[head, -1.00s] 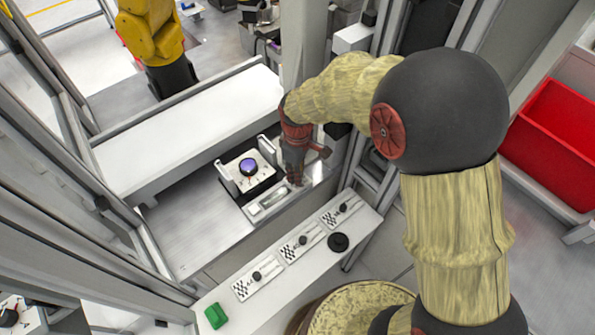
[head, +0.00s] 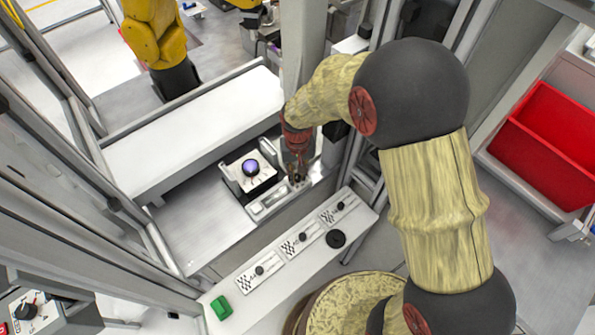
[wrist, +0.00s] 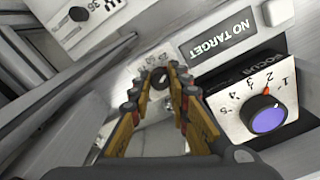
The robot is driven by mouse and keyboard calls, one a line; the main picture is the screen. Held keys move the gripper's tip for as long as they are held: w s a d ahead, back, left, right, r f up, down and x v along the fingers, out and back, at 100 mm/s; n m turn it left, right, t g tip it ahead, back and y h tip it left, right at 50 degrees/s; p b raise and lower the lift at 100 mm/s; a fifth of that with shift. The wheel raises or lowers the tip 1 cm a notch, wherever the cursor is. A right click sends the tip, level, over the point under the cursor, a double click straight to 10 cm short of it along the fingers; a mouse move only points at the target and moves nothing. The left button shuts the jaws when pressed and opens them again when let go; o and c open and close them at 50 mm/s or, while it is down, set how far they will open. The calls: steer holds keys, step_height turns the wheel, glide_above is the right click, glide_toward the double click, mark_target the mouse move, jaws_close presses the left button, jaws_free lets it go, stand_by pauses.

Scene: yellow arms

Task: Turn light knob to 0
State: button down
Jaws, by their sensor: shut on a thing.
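A small dark knob (wrist: 160,77) on a light panel with markings sits between my fingertips in the wrist view. I take it as the light knob, though its label is not readable. My gripper (wrist: 159,82) is shut on this knob, with a finger on each side. In the head view my gripper (head: 297,178) points down at the right end of the small control panel, and the knob is too small to make out there. The scale around the knob is partly covered by my fingers, so its setting cannot be read.
A blue-topped focus knob (wrist: 266,114) with a numbered dial stands close to the right of my gripper. A "NO TARGET" display (wrist: 232,34) is above it. A shelf with several black knobs (head: 301,237) and a green block (head: 221,307) lies in front. A red bin (head: 545,140) is at right.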

mark_target(297, 176)
steer(key=shift+m+p, duration=0.5)
steer(key=shift+m, duration=1.1)
steer(key=c, duration=1.7)
jaws_free()
steer(key=shift+o, duration=0.2)
step_height(297, 176, up, 12)
